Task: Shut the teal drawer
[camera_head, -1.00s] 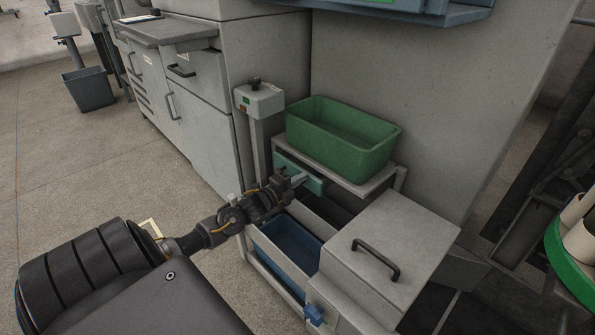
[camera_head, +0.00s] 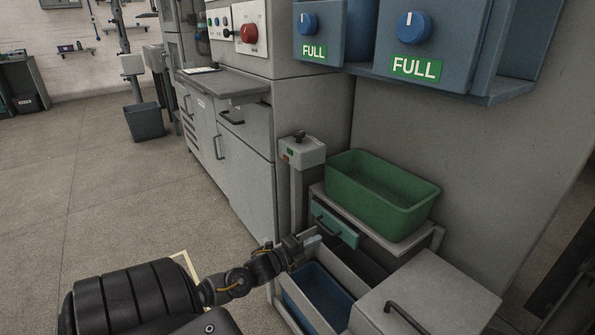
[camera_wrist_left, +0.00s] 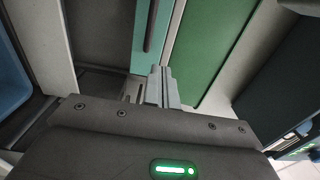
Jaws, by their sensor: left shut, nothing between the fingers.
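The teal drawer (camera_head: 347,234) sits under the shelf that holds a green bin, its dark handle facing me. Its front looks about level with the shelf's front edge; I cannot tell whether it is fully in. It also shows as a teal strip with a dark handle in the left wrist view (camera_wrist_left: 140,45). My left gripper (camera_head: 312,239) is shut and empty, just in front of the drawer's lower left part. Its fingertips (camera_wrist_left: 157,72) point at the drawer front; contact cannot be made out. My right gripper is out of view.
The green bin (camera_head: 382,192) stands on the shelf above. A blue bin (camera_head: 318,291) sits in an open compartment below, beside a grey box with a handle (camera_head: 430,301). A grey post with a switch box (camera_head: 302,150) stands left of the shelf. Open floor lies left.

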